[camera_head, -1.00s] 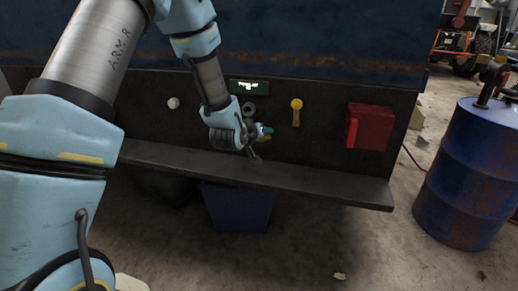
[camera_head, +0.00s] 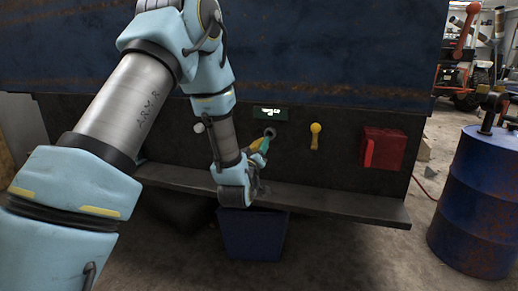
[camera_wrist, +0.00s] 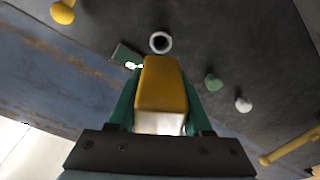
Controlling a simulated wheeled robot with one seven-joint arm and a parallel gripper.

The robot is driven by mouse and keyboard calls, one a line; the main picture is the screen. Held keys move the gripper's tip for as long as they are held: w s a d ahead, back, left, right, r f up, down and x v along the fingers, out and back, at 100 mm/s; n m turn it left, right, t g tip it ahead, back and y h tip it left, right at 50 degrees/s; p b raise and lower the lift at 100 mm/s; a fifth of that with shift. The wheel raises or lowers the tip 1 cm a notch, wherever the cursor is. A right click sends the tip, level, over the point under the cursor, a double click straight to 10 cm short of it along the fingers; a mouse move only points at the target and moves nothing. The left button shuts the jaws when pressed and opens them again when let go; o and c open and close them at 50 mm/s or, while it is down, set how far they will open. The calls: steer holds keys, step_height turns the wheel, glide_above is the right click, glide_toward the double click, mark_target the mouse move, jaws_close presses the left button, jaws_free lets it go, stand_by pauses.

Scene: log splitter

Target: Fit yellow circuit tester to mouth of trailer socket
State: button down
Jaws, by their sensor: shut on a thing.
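The yellow circuit tester (camera_wrist: 161,84) is a yellow block with a pale lower end, held between the green fingers of my gripper (camera_wrist: 162,100). In the head view my gripper (camera_head: 260,150) is shut on the tester (camera_head: 255,146) and points up at the dark panel. The trailer socket (camera_wrist: 160,42) is a small round opening with a pale rim, just beyond the tester's tip in the wrist view. In the head view the socket (camera_head: 270,132) shows just above the fingers. The tip looks close to the socket; I cannot tell whether they touch.
A lit display (camera_head: 269,113) sits above the socket. A yellow lever (camera_head: 315,136) and a red box (camera_head: 382,148) are to its right, a white knob (camera_head: 198,128) to its left. A ledge (camera_head: 330,202) juts out below, above a blue bin (camera_head: 252,235). A blue barrel (camera_head: 478,205) stands right.

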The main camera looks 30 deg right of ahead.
steer(key=shift+f, duration=0.1)
steer(key=shift+f+b+x, duration=0.15)
steer(key=shift+b+x, duration=0.2)
steer(key=shift+x, duration=1.05)
steer(key=shift+f+b+x, duration=0.15)
steer(key=shift+b+x, duration=0.15)
steer(key=shift+x, duration=1.05)
steer(key=shift+w+d+r, duration=0.1)
steer(key=shift+w+d, duration=0.25)
steer(key=shift+d, duration=0.3)
steer(key=shift+b+x, duration=0.6)
steer(key=shift+x, duration=0.45)
steer(key=shift+w+d, duration=0.1)
steer(key=shift+d, duration=0.05)
steer(key=shift+c, duration=1.9)
jaws_free()
steer(key=shift+o, duration=0.7)
